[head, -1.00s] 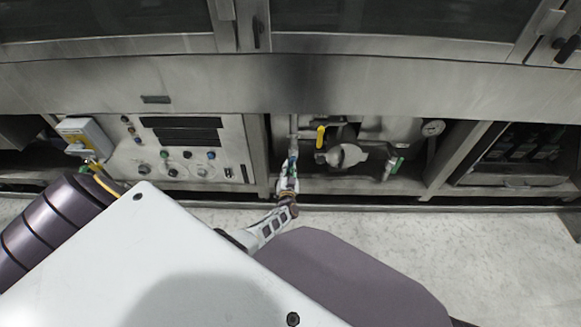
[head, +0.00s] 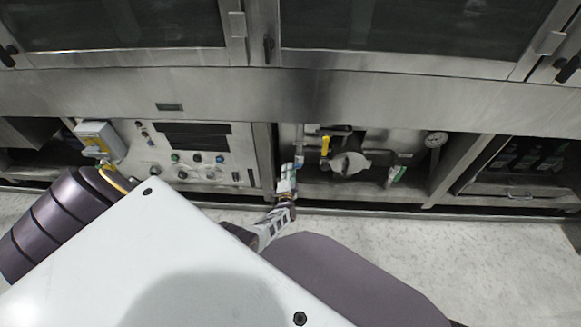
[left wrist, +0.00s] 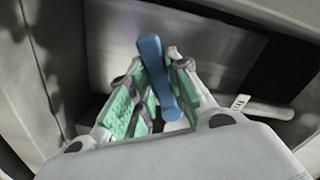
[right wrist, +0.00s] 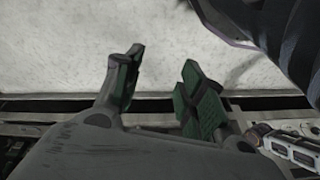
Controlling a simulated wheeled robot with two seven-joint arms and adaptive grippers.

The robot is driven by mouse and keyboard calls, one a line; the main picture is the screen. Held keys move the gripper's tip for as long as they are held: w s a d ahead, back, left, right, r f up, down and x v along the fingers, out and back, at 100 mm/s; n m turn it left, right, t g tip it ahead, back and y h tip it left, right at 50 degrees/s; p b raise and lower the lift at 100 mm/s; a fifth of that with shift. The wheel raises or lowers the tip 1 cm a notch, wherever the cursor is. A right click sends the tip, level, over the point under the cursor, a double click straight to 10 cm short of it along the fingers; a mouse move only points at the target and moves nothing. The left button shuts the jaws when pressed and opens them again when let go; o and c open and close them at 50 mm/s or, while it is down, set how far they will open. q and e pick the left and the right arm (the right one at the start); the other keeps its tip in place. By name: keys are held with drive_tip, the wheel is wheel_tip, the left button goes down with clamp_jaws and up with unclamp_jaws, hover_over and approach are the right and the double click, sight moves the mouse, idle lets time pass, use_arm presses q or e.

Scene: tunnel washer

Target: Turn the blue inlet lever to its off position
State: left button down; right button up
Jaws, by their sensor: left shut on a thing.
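The blue inlet lever (left wrist: 158,75) is a flat blue bar in the left wrist view. It lies between the green-padded fingers of my left gripper (left wrist: 160,95), which is shut on it. The lever's near end sits between the pads and its far end sticks out past the fingertips. In the head view my left gripper (head: 286,178) is low at the upright pipe left of the yellow-handled valve, and the lever is only a small blue patch there. My right gripper (right wrist: 160,82) is open and empty in the right wrist view, over the pale floor.
The yellow valve handle (head: 326,146), a round gauge (head: 436,139) and a green-handled valve (head: 396,174) are to the right in the same bay. A control panel (head: 190,155) is to the left. A steel post (head: 263,150) stands close to the left gripper.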

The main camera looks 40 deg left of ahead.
use_arm(q)
drive_tip(key=shift+s+a+r+m+p, duration=0.1)
drive_tip(key=shift+r+m+p, duration=0.35)
drive_tip(key=shift+m, duration=0.55)
drive_tip(key=shift+s+a+r+m+p, duration=0.1)
drive_tip(key=shift+r+m+p, duration=0.3)
drive_tip(key=shift+m, duration=0.6)
drive_tip(key=shift+r+m+p, duration=0.4)
drive_tip(key=shift+m+p, duration=0.05)
drive_tip(key=shift+m, duration=0.55)
use_arm(e)
drive_tip(key=shift+g, duration=0.3)
drive_tip(key=shift+s+d+f, duration=0.15)
drive_tip(key=shift+f, duration=0.5)
drive_tip(key=shift+s+d+f, duration=0.15)
drive_tip(key=shift+f, duration=0.45)
drive_tip(key=shift+s+d+f, duration=0.15)
drive_tip(key=shift+f, duration=0.6)
use_arm(q)
drive_tip(key=c, duration=1.3)
unclamp_jaws()
drive_tip(key=shift+f, duration=0.15)
use_arm(e)
drive_tip(key=shift+f, duration=0.1)
